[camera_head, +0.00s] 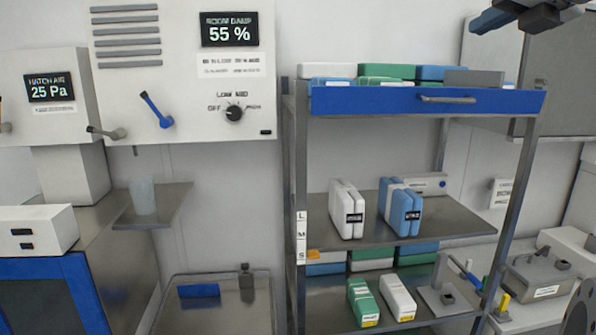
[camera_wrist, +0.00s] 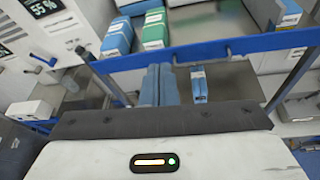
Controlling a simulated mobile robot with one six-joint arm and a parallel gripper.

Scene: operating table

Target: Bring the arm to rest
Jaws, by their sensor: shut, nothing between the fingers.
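My gripper (camera_wrist: 160,70) shows in the wrist view as two pale blue fingers side by side at the middle, shut and empty. Behind them are the front of the shelf unit and its blue rail. In the head view, part of my gripper (camera_head: 488,20) shows at the top right edge, dark with blue parts, high in front of the wall cabinet and above the right end of the rack. The rest of my arm is cut off by the frame there. The fingers touch nothing that I can see.
The rack has a blue-fronted top drawer (camera_head: 430,101) with several packs. A white box (camera_head: 346,208) and a blue box (camera_head: 400,208) stand on its middle shelf (camera_head: 455,222). Wall panels hang at left. A cup (camera_head: 143,195) stands on a side shelf. Equipment (camera_head: 540,276) crowds the lower right.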

